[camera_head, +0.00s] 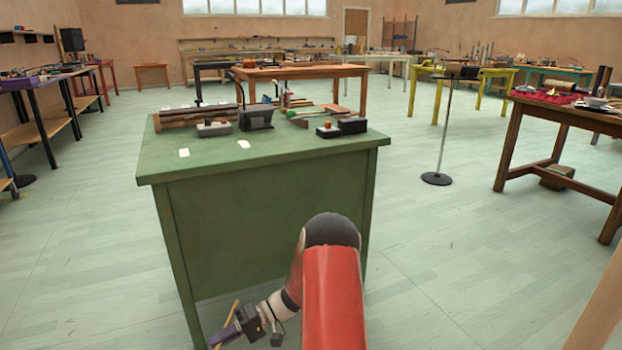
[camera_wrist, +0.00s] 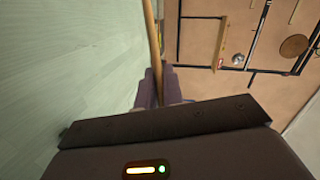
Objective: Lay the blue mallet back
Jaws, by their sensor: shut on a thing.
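My gripper (camera_head: 228,336) is low at the bottom of the head view, beside the front left leg of the green table and below its top. It is shut on a thin pale wooden stick (camera_head: 231,314), which fits the handle of the blue mallet. In the wrist view the stick (camera_wrist: 153,40) runs up from between the purple fingers (camera_wrist: 158,88) to the top edge. No blue head shows in either view. The green table (camera_head: 300,152) holds a flat rack (camera_head: 318,117) with slim items at its back right, too small to tell apart.
On the green table stand wooden bars (camera_head: 185,118), a dark box (camera_head: 256,117), small button boxes (camera_head: 214,129) and two white cards (camera_head: 244,144). The table's front top is clear. A thin black-based stand (camera_head: 437,178) and a brown table (camera_head: 560,110) stand to the right.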

